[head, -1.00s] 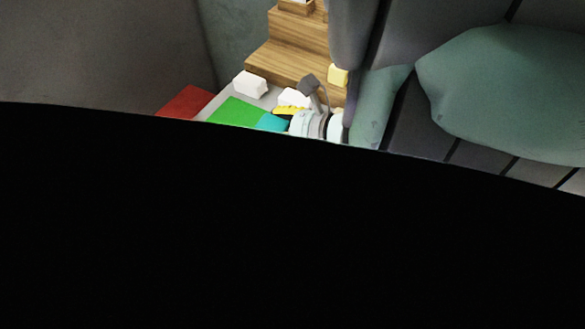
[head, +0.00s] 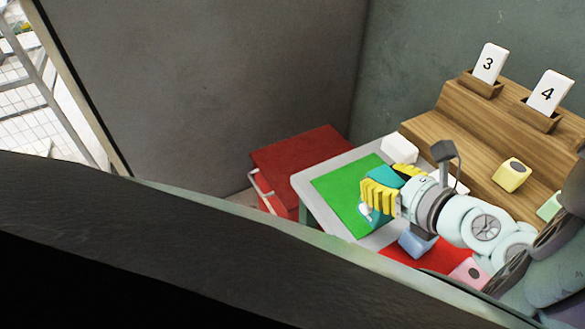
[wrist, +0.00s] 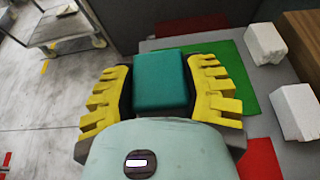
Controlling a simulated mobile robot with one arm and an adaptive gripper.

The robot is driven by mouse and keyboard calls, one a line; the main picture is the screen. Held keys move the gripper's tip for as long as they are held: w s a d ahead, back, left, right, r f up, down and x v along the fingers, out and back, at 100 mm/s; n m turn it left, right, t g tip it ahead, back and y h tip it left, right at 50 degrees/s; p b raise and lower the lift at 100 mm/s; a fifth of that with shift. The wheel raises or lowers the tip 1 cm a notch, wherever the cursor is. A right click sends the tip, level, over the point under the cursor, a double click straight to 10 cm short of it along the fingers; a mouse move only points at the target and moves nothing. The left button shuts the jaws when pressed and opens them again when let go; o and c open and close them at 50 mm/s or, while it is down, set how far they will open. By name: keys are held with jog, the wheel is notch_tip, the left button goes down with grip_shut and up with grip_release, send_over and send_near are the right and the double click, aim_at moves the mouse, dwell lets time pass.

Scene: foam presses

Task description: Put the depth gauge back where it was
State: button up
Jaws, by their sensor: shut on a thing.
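My gripper (head: 380,198) has ribbed yellow fingers and holds a teal block (head: 380,218) over the green mat. A small white patch shows at the block's near side. The wrist view shows the teal block (wrist: 160,80) between the two yellow fingers of my gripper (wrist: 160,88). I take this block for the depth gauge, though no scale or label shows on it. The green mat (head: 337,190) lies on a grey table (head: 307,188); it also shows in the wrist view (wrist: 230,72). I cannot tell the height of the block above the mat.
White blocks (head: 398,148) stand by the mat. A red mat (head: 405,258), a blue block (head: 415,243) and a pink block (head: 468,272) are nearer. A wooden stepped rack (head: 430,130) holds cards 3 (head: 489,62) and 4 (head: 548,92), and a yellow block (head: 510,175). A red-topped box (head: 300,150) is behind.

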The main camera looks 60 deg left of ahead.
jog(key=shift+w+a+f+b, duration=0.45)
jog(key=shift+w+a+f, duration=0.3)
jog(key=shift+w+a, duration=0.6)
jog(key=shift+w+a+f+b, duration=0.45)
jog(key=shift+w+a+f, duration=0.3)
jog(key=shift+w+a, duration=0.55)
jog(key=shift+w+a+f+b, duration=0.45)
jog(key=shift+w+a+f, duration=0.3)
jog(key=shift+w+a, duration=0.6)
jog(key=shift+w+d, duration=0.15)
jog(key=shift+f, duration=0.15)
jog(key=o, duration=1.3)
